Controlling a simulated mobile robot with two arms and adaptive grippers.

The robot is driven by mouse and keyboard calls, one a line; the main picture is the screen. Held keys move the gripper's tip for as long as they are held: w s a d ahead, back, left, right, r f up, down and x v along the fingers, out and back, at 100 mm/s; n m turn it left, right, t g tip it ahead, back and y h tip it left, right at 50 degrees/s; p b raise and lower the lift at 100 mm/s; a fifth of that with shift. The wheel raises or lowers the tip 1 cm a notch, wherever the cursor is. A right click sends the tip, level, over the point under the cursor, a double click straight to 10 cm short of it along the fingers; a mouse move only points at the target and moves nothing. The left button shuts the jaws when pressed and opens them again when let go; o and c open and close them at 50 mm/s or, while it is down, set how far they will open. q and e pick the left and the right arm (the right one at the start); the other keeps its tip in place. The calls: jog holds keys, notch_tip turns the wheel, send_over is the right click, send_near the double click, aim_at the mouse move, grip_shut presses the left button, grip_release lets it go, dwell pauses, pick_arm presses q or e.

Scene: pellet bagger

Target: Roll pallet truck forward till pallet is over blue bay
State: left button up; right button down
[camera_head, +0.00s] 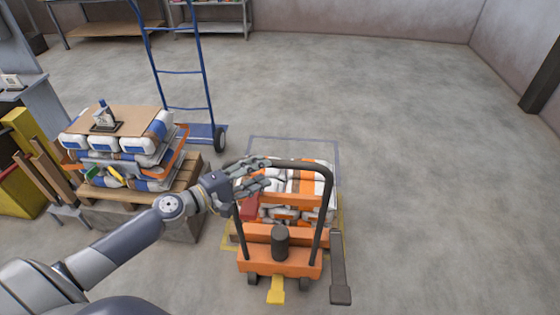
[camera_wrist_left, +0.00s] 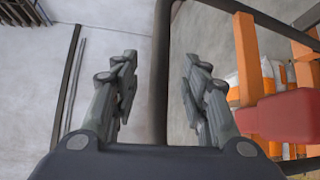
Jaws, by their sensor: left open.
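The orange pallet truck (camera_head: 280,262) stands in front of me with a black looped handle (camera_head: 328,200). Its load of white and orange bags (camera_head: 308,180) sits just beyond the handle; the pallet beneath is mostly hidden. A blue-grey floor outline (camera_head: 293,138), apparently the blue bay, shows around the far side of the load; its near part is hidden. My left gripper (camera_head: 265,170) is at the handle's upper left. In the left wrist view, the open fingers (camera_wrist_left: 160,75) stand either side of the black handle bar (camera_wrist_left: 159,112), with gaps visible. My right gripper is out of view.
Yellow floor marking (camera_head: 341,225) shows beside the truck. To the left, a wooden pallet (camera_head: 140,195) holds stacked bags, with a blue hand truck (camera_head: 205,131) behind it. Floor beyond and right is clear.

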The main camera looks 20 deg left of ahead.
aim_at(274, 166)
pick_arm(q)
jog(key=shift+p+x, duration=0.9)
jog(key=shift+x, duration=2.85)
jog(key=shift+c, duration=0.5)
grip_shut()
